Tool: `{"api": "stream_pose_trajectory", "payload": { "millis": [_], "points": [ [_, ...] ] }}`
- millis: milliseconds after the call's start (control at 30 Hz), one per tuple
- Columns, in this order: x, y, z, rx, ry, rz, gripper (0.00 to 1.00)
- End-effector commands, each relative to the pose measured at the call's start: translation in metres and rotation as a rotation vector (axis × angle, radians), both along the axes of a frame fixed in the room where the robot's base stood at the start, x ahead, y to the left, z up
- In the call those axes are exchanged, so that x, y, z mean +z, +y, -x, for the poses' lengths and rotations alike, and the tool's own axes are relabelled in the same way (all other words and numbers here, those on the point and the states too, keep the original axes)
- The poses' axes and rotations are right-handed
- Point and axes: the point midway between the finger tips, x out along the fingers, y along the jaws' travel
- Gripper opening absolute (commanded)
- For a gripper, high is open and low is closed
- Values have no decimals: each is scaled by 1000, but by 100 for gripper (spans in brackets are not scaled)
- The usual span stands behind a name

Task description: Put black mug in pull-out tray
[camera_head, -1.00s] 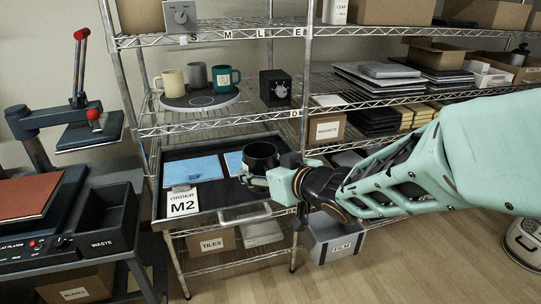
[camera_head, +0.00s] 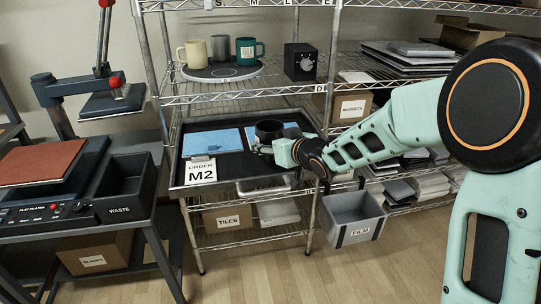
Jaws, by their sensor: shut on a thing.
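The black mug (camera_head: 268,130) is at the right part of the pull-out tray (camera_head: 228,180), over or on a blue sheet (camera_head: 291,128). My gripper (camera_head: 270,147) reaches in from the right and is shut on the mug. The fingertips are small and partly hidden against the mug. I cannot tell whether the mug's base touches the tray. The tray is pulled out, with its handle (camera_head: 263,190) at the front.
A larger blue sheet (camera_head: 212,142) and an "ORDER M2" card (camera_head: 201,172) lie in the tray's left part. Cream (camera_head: 193,54), grey (camera_head: 220,47) and green (camera_head: 246,50) mugs stand on a round plate above. A waste bin (camera_head: 124,190) is at left and a film bin (camera_head: 354,217) at lower right.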

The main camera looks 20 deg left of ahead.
Motion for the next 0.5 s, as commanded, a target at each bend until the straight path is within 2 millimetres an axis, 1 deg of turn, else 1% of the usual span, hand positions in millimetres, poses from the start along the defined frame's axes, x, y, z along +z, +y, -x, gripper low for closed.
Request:
{"api": "stream_pose_trajectory", "payload": {
  "millis": [100,200,267,500],
  "points": [
    [-11,5,-7,0,-1,-2,20],
    [-29,5,-6,2,1,0,20],
    [-36,4,-6,1,0,-1,20],
    [-37,4,-6,-1,-3,-1,20]
  ]
}}
